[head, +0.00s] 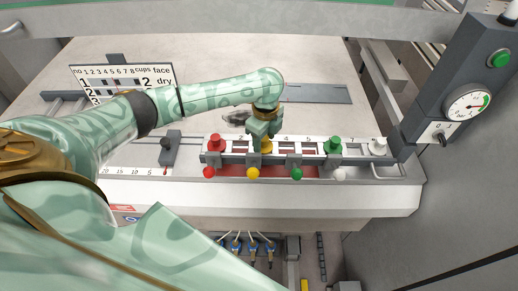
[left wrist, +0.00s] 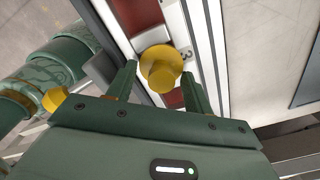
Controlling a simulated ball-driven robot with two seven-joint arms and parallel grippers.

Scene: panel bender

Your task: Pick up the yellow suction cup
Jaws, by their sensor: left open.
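The yellow suction cup (head: 266,147) sits in the slotted rack (head: 240,158) at the front of the machine table, partly hidden by my left gripper in the head view. My left gripper (head: 264,132) points down right over it. In the left wrist view the yellow suction cup (left wrist: 161,68) shows as a round stepped top between the two open green fingers. I see a gap beside the cup; contact is not clear. My right gripper is not in view.
The rack also holds a red cup (head: 216,143), a green cup (head: 333,144) and a white cup (head: 378,146). Several coloured balls, including a yellow ball (head: 253,173), line its front. A dark lever block (head: 170,147) stands left of it. A gauge post (head: 460,95) rises at right.

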